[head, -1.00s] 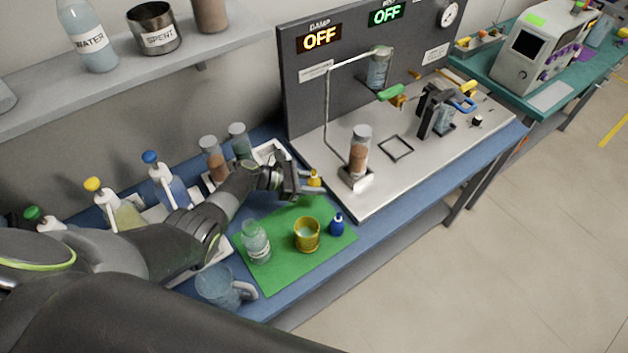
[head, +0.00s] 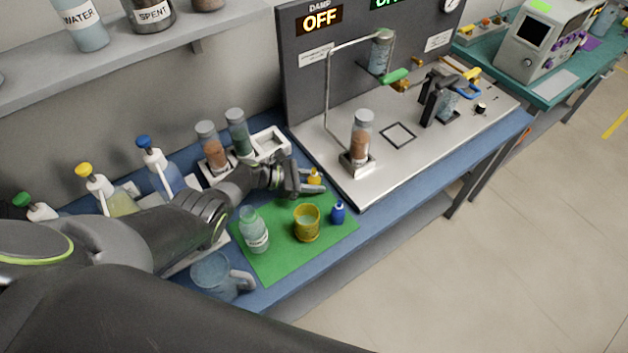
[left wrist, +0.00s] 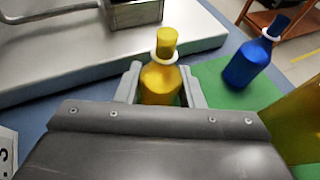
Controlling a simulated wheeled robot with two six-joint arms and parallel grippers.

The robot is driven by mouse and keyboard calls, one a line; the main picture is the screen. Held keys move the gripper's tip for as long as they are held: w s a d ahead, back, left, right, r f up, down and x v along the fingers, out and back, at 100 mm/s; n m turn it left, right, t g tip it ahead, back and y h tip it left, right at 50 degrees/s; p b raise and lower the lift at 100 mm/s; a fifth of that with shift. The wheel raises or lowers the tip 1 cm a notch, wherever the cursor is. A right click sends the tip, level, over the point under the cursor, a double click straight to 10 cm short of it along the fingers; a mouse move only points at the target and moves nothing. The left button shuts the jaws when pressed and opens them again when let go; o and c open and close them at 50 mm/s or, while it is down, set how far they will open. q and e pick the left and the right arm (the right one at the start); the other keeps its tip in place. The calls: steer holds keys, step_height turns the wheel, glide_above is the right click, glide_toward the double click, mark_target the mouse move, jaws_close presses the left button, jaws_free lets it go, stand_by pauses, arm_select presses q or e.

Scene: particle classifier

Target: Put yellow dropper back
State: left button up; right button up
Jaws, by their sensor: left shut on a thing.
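The yellow dropper (head: 314,178) is a small squat bottle with a narrow cap. It is upright between the fingers of my left gripper (head: 308,186), at the back edge of the green mat (head: 268,266). In the left wrist view the yellow dropper (left wrist: 160,82) stands between the two fingers of the left gripper (left wrist: 160,88), which are shut on it. Its lower part is hidden by the gripper body. The blue dropper (head: 338,213) stands on the mat to the right; it also shows in the left wrist view (left wrist: 250,62). My right gripper is not in view.
A yellow cup (head: 307,224) and a clear labelled bottle (head: 253,232) stand on the mat. A glass mug (head: 217,277) is near the front edge. The grey rig's base plate (head: 372,186) lies close behind the gripper. Wash bottles stand at the left.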

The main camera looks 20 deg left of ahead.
arm_select(q)
steer(key=shift+f, duration=0.2)
steer(key=o, duration=1)
steer(key=shift+r, duration=0.1)
steer(key=shift+r, duration=0.2)
steer(key=p+v, duration=0.1)
steer(key=v, duration=0.6)
steer(key=shift+s+a+p, duration=0.1)
steer(key=shift+a+p, duration=0.1)
steer(key=shift+p, duration=0.15)
